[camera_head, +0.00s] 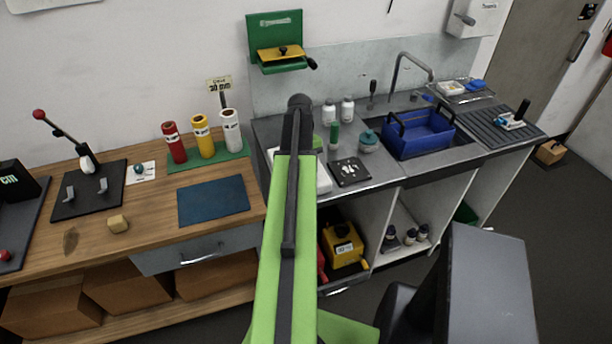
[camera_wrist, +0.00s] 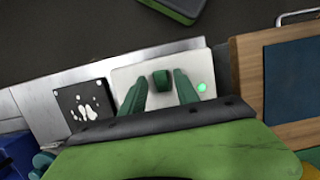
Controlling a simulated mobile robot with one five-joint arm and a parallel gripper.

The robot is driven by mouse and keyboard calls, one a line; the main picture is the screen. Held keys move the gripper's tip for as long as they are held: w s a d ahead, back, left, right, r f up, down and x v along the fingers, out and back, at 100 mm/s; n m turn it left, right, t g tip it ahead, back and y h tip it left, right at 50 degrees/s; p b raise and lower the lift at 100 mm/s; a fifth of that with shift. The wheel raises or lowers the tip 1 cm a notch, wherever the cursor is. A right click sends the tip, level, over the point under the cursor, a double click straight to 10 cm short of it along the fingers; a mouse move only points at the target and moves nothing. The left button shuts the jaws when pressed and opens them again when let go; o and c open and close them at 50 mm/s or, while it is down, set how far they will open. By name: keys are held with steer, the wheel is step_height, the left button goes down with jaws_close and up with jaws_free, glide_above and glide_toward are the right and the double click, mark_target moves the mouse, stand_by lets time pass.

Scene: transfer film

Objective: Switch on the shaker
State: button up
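A white flat device (camera_wrist: 130,74), which I take to be the shaker, lies on the metal counter. It carries a dark green block or knob (camera_wrist: 161,79) and a bright green round light or button (camera_wrist: 202,87). In the head view my arm covers most of this white device (camera_head: 323,180). My gripper (camera_wrist: 162,76) is open in the wrist view, its two green fingers apart on either side of the knob. Narrow gaps show beside the knob, and I cannot tell the fingers' height above the device.
A black plate with white marks (camera_head: 350,172) lies right of the device, with a teal-lidded jar (camera_head: 367,142) behind it. A blue bin (camera_head: 420,136) sits in the sink. The wooden bench at left holds a blue mat (camera_head: 213,201) and red, yellow and white cylinders.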

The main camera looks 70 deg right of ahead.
steer(key=shift+r, duration=0.1)
steer(key=p+v, duration=1.7)
steer(key=shift+r, duration=0.1)
